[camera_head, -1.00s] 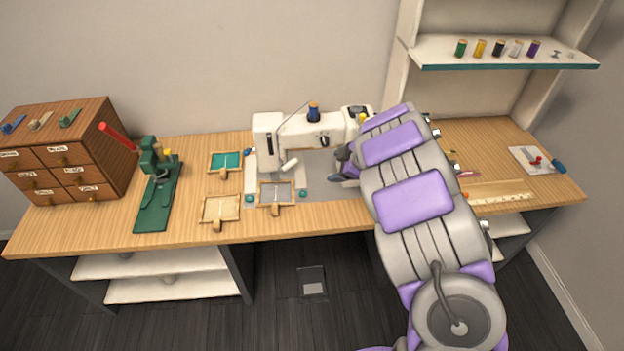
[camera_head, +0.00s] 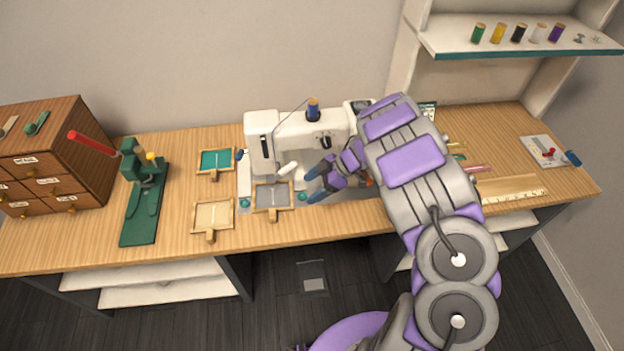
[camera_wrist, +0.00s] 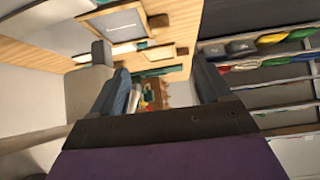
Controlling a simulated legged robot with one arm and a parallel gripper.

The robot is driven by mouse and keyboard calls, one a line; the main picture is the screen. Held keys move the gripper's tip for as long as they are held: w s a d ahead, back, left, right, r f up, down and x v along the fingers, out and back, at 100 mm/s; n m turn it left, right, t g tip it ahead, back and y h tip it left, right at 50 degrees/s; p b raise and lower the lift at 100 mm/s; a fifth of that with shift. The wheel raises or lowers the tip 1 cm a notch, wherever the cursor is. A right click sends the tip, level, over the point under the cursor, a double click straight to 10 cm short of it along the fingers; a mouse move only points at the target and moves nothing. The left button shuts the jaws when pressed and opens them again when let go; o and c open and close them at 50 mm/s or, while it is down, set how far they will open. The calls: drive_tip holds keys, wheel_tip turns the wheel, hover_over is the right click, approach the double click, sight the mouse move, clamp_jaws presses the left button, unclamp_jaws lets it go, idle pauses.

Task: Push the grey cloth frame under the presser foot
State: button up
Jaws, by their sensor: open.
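The grey cloth frame (camera_head: 271,196), a wooden frame with grey cloth and a short handle toward the front, lies flat on the grey plate of the white sewing machine (camera_head: 318,129). It is just in front of the machine's needle end, and the presser foot is too small to make out. My gripper (camera_head: 313,185) is open and empty, just right of the frame and apart from it. In the wrist view its two fingers (camera_wrist: 160,90) are spread wide. A frame with grey cloth (camera_wrist: 121,24) shows at the top left there.
A beige cloth frame (camera_head: 213,215) and a teal cloth frame (camera_head: 216,161) lie to the left. A green press with a red lever (camera_head: 142,210) and a wooden drawer box (camera_head: 55,160) stand farther left. A ruler (camera_head: 513,189) lies right of my arm.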

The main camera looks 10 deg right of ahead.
sight(273, 213)
drive_tip(key=shift+a+f, duration=0.15)
drive_tip(key=b+x, duration=0.3)
drive_tip(key=x, duration=1.4)
drive_tip(key=shift+a, duration=0.1)
drive_tip(key=shift+c, duration=0.3)
drive_tip(key=c, duration=0.9)
